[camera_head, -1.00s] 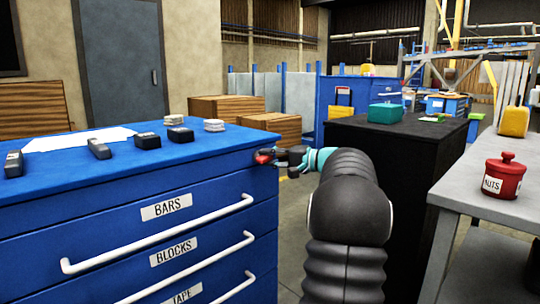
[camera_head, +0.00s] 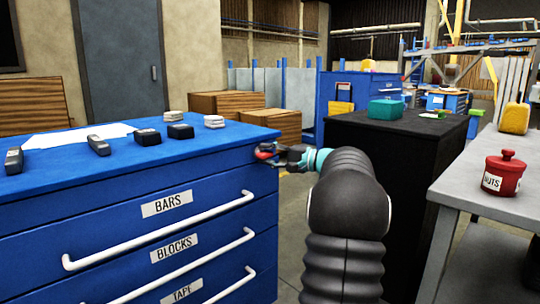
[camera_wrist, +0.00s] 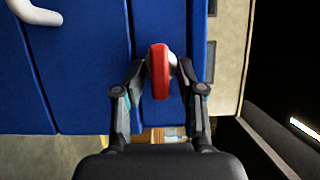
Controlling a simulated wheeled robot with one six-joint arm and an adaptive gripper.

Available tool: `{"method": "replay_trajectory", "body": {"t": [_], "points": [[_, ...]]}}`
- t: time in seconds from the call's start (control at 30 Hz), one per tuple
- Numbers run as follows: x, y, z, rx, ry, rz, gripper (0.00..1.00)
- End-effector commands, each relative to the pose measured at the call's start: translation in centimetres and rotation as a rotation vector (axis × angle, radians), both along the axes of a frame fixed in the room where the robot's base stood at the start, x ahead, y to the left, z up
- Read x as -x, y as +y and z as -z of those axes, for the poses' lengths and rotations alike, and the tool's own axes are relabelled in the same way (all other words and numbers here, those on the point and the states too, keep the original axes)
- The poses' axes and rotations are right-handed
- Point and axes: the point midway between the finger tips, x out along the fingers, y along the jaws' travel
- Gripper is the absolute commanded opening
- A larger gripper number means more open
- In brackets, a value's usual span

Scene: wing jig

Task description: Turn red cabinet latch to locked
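The red latch (camera_head: 265,154) is on the right side of the blue cabinet (camera_head: 120,215), near its top corner, and looks small in the head view. In the wrist view the latch (camera_wrist: 159,72) is an upright red handle with a pale round hub behind its right edge. My gripper (camera_wrist: 161,66) has one finger on each side of it. The fingertips are apart, with a gap at the right; the left fingertip is close to the red handle, and I cannot tell if it touches. In the head view my gripper (camera_head: 276,157) partly hides the latch.
Several small blocks and bars and a white sheet (camera_head: 80,137) lie on the cabinet top. A black cabinet (camera_head: 400,165) stands behind my arm. A grey table (camera_head: 490,205) with a red pot (camera_head: 505,174) is at the right. A floor gap separates the cabinets.

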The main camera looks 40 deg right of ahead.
Motion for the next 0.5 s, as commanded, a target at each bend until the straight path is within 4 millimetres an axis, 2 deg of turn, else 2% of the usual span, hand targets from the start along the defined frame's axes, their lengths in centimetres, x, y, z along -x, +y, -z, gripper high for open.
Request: {"method": "replay_trajectory", "body": {"t": [0.5], "points": [[0.30, -0.45, -0.04, 0.002, -0.001, 0.008, 0.42]]}}
